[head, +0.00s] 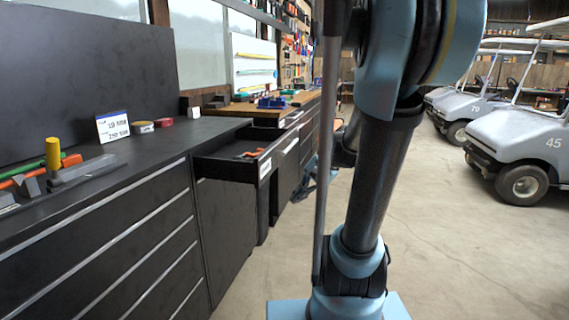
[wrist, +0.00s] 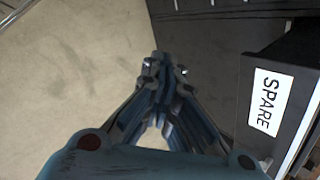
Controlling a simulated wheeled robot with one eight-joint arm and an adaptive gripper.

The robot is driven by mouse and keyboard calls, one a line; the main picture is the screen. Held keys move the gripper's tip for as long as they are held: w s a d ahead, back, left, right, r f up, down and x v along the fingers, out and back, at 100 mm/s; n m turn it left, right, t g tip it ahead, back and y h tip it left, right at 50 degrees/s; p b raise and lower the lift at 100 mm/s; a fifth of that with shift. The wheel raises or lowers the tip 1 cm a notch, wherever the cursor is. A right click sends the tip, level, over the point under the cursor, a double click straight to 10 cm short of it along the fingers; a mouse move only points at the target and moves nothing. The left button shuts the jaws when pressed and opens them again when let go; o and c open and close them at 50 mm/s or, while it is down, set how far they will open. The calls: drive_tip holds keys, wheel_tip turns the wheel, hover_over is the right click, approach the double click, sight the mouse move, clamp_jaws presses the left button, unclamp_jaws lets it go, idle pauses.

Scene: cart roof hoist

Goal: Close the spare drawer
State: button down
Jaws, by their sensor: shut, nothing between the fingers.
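The spare drawer (head: 214,166) is black and stands pulled out from the dark cabinet row in the head view. An orange item (head: 250,154) lies inside it. In the wrist view the drawer front (wrist: 261,72) is at the right edge, with a white label reading SPARE (wrist: 270,102). My gripper (wrist: 165,68) is shut and empty. It shows left of the drawer front in the wrist view, with a visible gap between them. In the head view my arm hides most of the area around the gripper.
The black worktop (head: 160,147) holds a price sign (head: 113,126), tape rolls and tools. A wooden bench top (head: 240,109) lies farther along. White carts (head: 525,150) stand at the right. The concrete floor (head: 450,240) between is clear.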

drive_tip(key=w+r+m+y, duration=0.2)
drive_tip(key=w+m+y, duration=0.15)
drive_tip(key=w, duration=0.45)
drive_tip(key=m+t+y, duration=0.4)
drive_tip(key=m+y, duration=0.3)
drive_tip(key=m, duration=0.2)
approach(277, 159)
drive_tip(key=x, duration=0.6)
drive_tip(key=shift+w+a+f, duration=0.15)
drive_tip(key=shift+w, duration=0.15)
drive_tip(key=shift+w+a, duration=0.1)
drive_tip(key=shift+a, duration=0.1)
